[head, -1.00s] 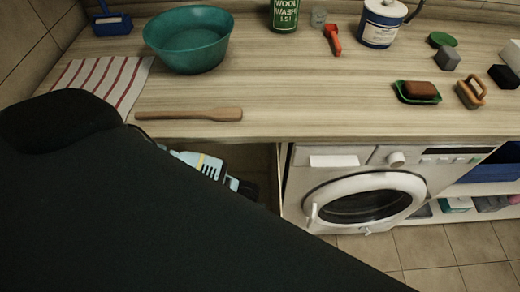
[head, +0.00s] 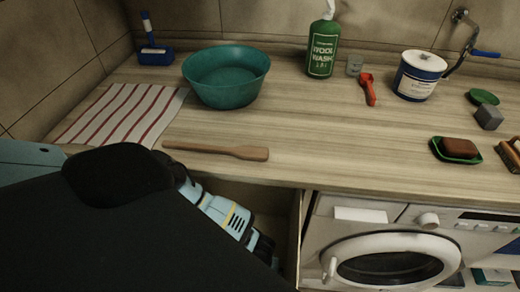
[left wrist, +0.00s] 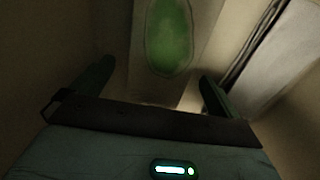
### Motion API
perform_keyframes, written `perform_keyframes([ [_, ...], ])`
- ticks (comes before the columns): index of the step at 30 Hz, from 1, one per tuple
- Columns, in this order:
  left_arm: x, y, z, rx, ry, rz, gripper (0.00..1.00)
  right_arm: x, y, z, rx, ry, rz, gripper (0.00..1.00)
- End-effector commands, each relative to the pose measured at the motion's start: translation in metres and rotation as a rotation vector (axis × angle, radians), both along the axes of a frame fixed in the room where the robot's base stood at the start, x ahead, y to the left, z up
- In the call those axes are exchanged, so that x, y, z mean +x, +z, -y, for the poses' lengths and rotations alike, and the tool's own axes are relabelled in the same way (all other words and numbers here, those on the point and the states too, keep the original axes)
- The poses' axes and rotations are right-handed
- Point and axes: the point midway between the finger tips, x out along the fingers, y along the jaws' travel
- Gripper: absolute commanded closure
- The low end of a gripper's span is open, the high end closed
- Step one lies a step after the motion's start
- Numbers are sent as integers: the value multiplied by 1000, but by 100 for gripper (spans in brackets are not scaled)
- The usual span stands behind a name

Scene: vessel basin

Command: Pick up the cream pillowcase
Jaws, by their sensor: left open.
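No cream pillowcase can be made out for certain. My left gripper (head: 262,248) reaches down into the open bay under the counter, left of the washing machine; its tips are hidden in the head view. In the left wrist view its two dark fingers (left wrist: 155,85) stand apart with nothing visible between them. Ahead of them lies a pale flat surface with a green oval patch (left wrist: 168,38); I cannot tell what it is. Another pale surface (left wrist: 285,75) is at the upper right, beside a dark slanting edge. My right gripper is not in view.
The bay has side walls close around the left arm. On the counter (head: 330,140) are a teal basin (head: 226,88), a striped towel (head: 122,115), a wooden spatula (head: 218,151) and a green bottle (head: 322,50). The washing machine (head: 395,245) stands right of the bay.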

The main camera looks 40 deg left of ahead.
Motion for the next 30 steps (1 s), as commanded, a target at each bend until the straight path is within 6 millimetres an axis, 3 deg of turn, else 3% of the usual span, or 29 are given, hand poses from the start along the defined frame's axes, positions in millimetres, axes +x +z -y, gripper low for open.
perform_keyframes([
  [3, -2, -13, 1, 0, -1, -4, 0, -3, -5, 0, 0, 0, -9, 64],
  [12, 0, -14, 0, -1, 0, 0, 1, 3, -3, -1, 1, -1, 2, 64],
  [24, -1, -14, 0, -1, 0, -1, 54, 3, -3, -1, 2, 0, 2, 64],
  [30, 0, -14, 0, -1, 0, 0, 55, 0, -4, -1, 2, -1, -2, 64],
])
